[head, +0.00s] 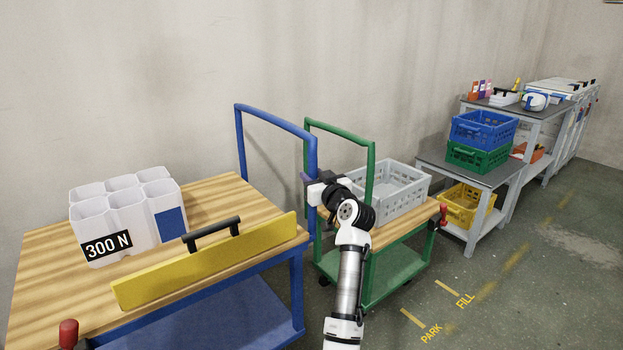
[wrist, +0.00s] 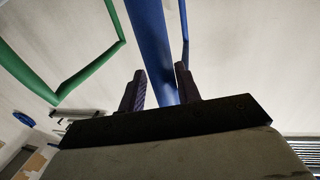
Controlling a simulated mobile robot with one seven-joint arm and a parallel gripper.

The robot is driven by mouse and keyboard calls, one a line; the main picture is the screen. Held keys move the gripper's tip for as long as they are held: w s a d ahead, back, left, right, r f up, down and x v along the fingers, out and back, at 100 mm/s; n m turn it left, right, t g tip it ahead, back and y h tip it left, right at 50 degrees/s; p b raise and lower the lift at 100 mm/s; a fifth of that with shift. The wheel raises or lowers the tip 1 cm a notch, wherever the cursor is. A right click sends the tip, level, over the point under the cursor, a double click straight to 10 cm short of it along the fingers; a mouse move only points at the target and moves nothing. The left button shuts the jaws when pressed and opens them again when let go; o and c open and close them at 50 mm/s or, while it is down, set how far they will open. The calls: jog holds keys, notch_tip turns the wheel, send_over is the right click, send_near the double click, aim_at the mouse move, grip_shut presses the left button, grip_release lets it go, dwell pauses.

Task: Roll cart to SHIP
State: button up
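A blue cart with a wooden top (head: 222,190) stands at the left in the head view. Its blue push handle (head: 276,121) rises at the far right end. My gripper (head: 310,186) is at the handle's right post, above the cart's right corner. In the wrist view the blue post (wrist: 150,35) runs between the two fingers of my gripper (wrist: 160,85). The fingers stand apart, with a gap beside the left one; firm contact does not show. No SHIP marking is in view.
The cart carries a white "300 N" container (head: 130,215) and a yellow board with a black handle (head: 210,262). A green cart (head: 385,280) with a grey crate (head: 405,183) stands close on the right. Floor marks read PARK (head: 431,333) and FILL (head: 466,301). Open floor lies at right.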

jog(key=shift+o, duration=1.1)
jog(key=shift+d, duration=0.25)
jog(key=shift+a, duration=0.1)
jog(key=shift+s, duration=0.1)
jog(key=b+v, duration=0.1)
jog(key=v, duration=1.2)
jog(key=shift+s, duration=0.3)
